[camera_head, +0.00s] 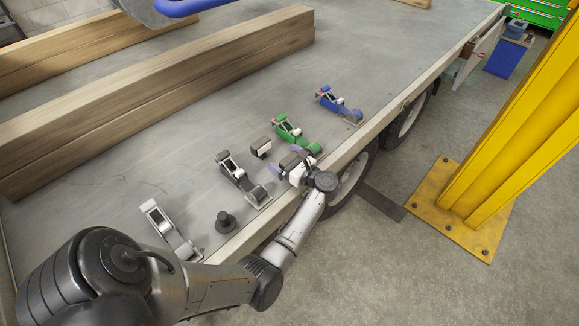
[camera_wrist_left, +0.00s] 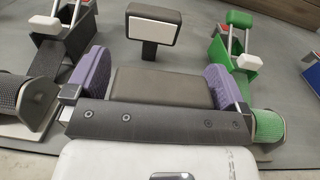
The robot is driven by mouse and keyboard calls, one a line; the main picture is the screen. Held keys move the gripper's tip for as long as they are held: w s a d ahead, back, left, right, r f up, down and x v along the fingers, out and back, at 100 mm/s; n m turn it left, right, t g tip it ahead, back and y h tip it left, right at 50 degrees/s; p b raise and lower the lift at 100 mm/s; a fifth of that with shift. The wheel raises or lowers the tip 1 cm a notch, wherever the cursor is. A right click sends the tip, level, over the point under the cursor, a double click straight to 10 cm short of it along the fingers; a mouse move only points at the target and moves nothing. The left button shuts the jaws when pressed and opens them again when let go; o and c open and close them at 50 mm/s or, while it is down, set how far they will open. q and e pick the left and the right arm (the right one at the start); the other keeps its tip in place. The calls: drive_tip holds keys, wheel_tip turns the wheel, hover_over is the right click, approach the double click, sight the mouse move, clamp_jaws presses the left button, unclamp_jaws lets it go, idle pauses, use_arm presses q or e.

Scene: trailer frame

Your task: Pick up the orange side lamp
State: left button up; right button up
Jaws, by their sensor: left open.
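No orange lamp shows clearly in either view. A small block lamp with a white face and dark housing (camera_head: 261,147) stands on the trailer bed. In the left wrist view it is the white-faced block on a short post (camera_wrist_left: 153,27), beyond my fingers. My left gripper (camera_head: 287,155) is over the bed near its right edge, between the black and green ratchets. Its purple fingers (camera_wrist_left: 157,85) are apart. A dark grey slab (camera_wrist_left: 160,88) shows between them; I cannot tell whether it is an object or part of the gripper. My right gripper is not in view.
Black (camera_head: 240,177), green (camera_head: 293,132), blue (camera_head: 340,104) and light grey (camera_head: 168,228) ratchets line the bed's edge. A dark knob-like piece (camera_head: 226,222) stands near my arm. Long timber beams (camera_head: 160,95) lie behind. A yellow post (camera_head: 510,120) stands right of the trailer.

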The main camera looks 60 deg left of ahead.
use_arm(q)
drive_tip(key=c, duration=0.9)
drive_tip(key=shift+c, duration=0.4)
drive_tip(key=shift+d+r, duration=0.1)
